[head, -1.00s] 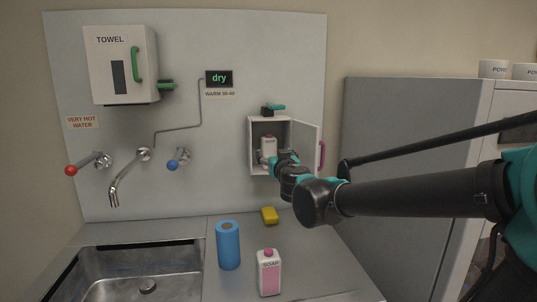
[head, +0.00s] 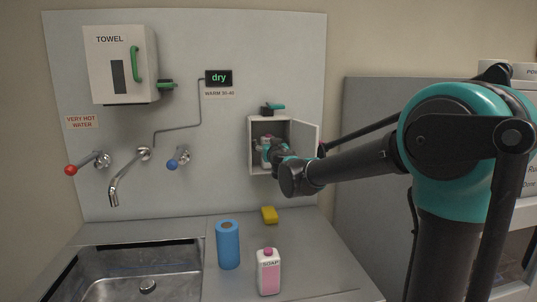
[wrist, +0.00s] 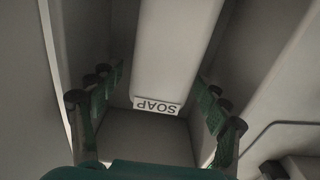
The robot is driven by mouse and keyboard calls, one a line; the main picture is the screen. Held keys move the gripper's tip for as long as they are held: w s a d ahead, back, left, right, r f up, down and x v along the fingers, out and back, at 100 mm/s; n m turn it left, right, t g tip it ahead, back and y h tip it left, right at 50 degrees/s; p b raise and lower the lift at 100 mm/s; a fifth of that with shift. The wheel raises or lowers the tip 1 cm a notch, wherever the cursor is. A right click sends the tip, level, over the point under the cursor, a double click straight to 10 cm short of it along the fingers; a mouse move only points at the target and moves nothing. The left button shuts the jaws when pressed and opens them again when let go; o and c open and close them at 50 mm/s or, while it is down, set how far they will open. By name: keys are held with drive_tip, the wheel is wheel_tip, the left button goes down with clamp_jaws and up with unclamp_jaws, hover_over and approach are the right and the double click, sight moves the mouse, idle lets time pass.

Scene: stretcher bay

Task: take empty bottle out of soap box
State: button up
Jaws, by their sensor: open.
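The soap box (head: 251,150) is a white wall box with its door (head: 306,136) swung open to the right. The white bottle marked SOAP (wrist: 175,55) stands inside it; in the head view my gripper mostly hides it. My gripper (head: 267,152) reaches into the box. In the wrist view my gripper (wrist: 160,82) is open, with one green-padded finger on each side of the bottle. A gap shows between each finger and the bottle. The bottle's fill level cannot be seen.
A pink-filled soap bottle (head: 268,273), a blue roll (head: 228,245) and a yellow sponge (head: 270,215) stand on the counter below. A sink (head: 130,278) is at the left. The box walls and open door closely flank my gripper.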

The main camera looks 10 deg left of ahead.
drive_tip(key=shift+w+a, duration=0.1)
drive_tip(key=shift+w, duration=0.3)
drive_tip(key=c, duration=1.5)
wheel_tip(320, 180, up, 3)
drive_tip(key=shift+r, duration=0.2)
drive_tip(key=v, duration=1.8)
